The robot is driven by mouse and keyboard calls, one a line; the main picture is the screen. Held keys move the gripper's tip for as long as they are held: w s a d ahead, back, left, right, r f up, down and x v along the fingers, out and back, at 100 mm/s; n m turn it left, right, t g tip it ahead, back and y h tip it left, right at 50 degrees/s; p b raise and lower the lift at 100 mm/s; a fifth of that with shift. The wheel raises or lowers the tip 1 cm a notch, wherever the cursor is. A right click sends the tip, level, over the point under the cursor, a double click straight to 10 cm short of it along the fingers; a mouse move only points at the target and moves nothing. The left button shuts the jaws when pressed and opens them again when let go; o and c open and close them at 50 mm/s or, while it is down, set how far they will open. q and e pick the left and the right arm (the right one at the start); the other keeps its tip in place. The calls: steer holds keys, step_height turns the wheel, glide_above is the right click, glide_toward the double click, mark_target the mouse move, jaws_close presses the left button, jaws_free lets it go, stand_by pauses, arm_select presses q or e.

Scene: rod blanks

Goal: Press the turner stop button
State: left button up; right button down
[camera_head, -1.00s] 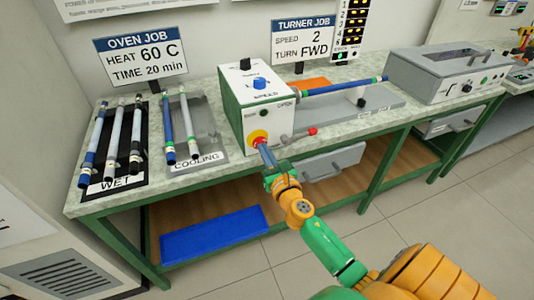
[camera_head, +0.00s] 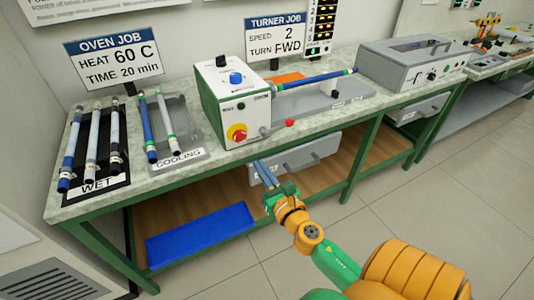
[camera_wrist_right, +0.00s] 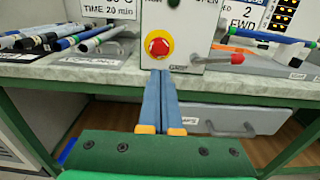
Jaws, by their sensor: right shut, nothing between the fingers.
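The stop button is a red mushroom knob on a yellow ring (camera_head: 237,134), low on the front of the white and green turner box (camera_head: 233,100). In the right wrist view the red button (camera_wrist_right: 158,47) sits just beyond and above the fingertips. My right gripper (camera_head: 262,166) is shut and empty, with its blue-grey fingers side by side. It is in front of the table edge, below and apart from the button. The right gripper also shows in the wrist view (camera_wrist_right: 159,76). My left gripper is not in view.
A red-tipped lever (camera_head: 289,123) sticks out to the right of the button. A blue rod (camera_head: 318,79) lies across the turner. The WET rack (camera_head: 96,187) and COOLING rack (camera_head: 183,158) with rods stand at left. A grey drawer (camera_head: 300,158) hangs under the table.

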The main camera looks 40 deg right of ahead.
steer(key=v, duration=0.3)
steer(key=shift+s+a+r, duration=0.15)
steer(key=shift+s+r, duration=0.05)
steer(key=s+a+f+m+g+y+p, duration=0.15)
steer(key=s+f+m+g, duration=0.5)
steer(key=f, duration=0.75)
steer(key=s+a+f+m+g+y+p, duration=0.1)
steer(key=s+a+f+m+g, duration=0.25)
steer(key=f+m, duration=0.8)
steer(key=s+a+f+m+g, duration=0.1)
steer(key=s+f+m+g, duration=0.1)
steer(key=s+f+m, duration=0.2)
steer(key=s+a+f+m+g+y, duration=0.1)
steer(key=s+f+m, duration=0.3)
steer(key=s, duration=0.5)
steer(key=s+a+f+m+g+p, duration=0.1)
steer(key=s+a+f+m+g, duration=0.2)
steer(key=s+m, duration=0.2)
steer(key=s, duration=0.2)
steer(key=shift+s+f+g, duration=0.3)
steer(key=shift+s+f, duration=0.1)
